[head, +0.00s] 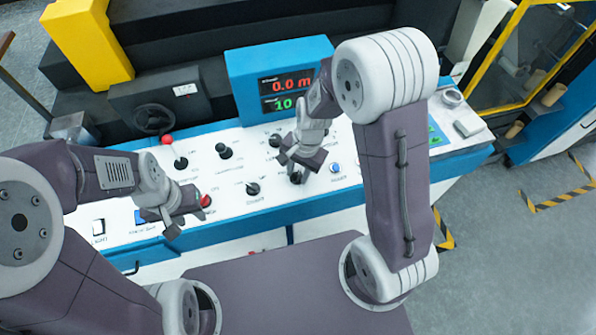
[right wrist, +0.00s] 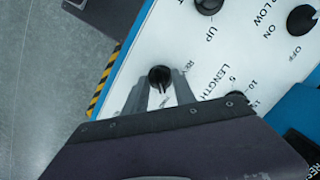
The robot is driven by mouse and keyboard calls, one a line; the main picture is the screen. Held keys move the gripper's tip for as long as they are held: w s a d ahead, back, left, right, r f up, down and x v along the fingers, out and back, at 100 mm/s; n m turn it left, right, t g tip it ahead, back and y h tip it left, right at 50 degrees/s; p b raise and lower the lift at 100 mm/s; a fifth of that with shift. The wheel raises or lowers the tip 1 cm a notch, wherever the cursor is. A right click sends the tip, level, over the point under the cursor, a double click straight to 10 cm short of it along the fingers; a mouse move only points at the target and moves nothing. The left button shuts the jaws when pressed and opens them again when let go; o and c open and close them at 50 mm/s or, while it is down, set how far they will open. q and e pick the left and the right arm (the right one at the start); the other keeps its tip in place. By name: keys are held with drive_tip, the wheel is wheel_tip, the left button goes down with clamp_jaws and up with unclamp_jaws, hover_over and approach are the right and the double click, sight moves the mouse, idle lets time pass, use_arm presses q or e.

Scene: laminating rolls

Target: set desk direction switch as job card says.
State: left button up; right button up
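The control desk (head: 232,185) has a white top with several black knobs. My right gripper (head: 298,165) hangs over a black rotary switch (head: 296,178) near the desk's front edge. In the right wrist view this switch (right wrist: 160,75) lies at the tips of my right gripper (right wrist: 163,82), whose fingers stand apart around it. Lettering starting "RE" shows beside it; the rest is partly hidden by the fingers. Whether the fingers touch it is unclear. My left gripper (head: 162,222) appears open and empty over the desk's left part. No readable job card shows.
A blue display box (head: 280,80) reads 0.0 m in red and 10 in green. Other knobs (head: 253,188) sit close by.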

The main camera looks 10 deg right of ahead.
wheel_tip(320, 180, up, 9)
drive_tip(key=d, duration=0.1)
drive_tip(key=shift+s+p, duration=0.2)
drive_tip(key=shift+p, duration=0.15)
